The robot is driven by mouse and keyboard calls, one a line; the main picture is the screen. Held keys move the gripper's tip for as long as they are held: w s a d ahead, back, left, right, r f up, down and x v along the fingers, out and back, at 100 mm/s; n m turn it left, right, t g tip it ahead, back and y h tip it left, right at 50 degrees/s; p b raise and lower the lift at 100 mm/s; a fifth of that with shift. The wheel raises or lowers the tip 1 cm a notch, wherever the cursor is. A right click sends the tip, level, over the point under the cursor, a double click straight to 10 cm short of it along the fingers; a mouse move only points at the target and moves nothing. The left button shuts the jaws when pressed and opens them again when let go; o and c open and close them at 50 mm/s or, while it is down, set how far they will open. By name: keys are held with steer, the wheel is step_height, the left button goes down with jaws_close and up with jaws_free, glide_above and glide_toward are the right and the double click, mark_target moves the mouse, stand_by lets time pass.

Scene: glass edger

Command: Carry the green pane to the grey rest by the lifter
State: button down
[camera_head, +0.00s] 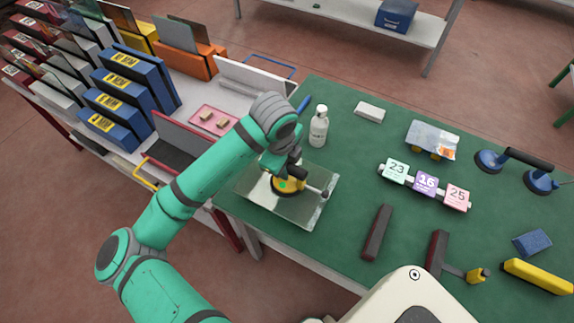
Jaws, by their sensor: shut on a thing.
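A clear, pale glass pane (312,209) lies level at the left end of the green table in the head view. A small green mark shows near its middle, beside a black-and-yellow round cup (287,187). My gripper (286,171) is over the pane, shut on the black handle of this cup; the arm partly hides the grip. I cannot tell whether the pane touches the table. The blue double-cup lifter (528,159) with a black handle stands at the far right. Two dark grey bars (377,232) (437,250) lie at the front; I cannot tell which thing is the grey rest.
A white bottle (319,126) stands just behind the pane. A pale block (369,111), a glassy plate on yellow feet (432,140) and numbered blocks (426,184) are further right. A blue sponge (532,243) and yellow bar (538,276) lie front right. Racks (120,100) fill the left.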

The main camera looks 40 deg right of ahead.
steer(key=shift+f, duration=0.1)
steer(key=c, duration=1.4)
jaws_free()
steer(key=shift+f, duration=0.1)
steer(key=r, duration=0.3)
steer(key=a+r, duration=0.1)
steer(key=r, duration=0.3)
steer(key=a+r, duration=0.1)
steer(key=r, duration=0.2)
steer(key=shift+s+r, duration=0.35)
steer(key=shift+r, duration=0.05)
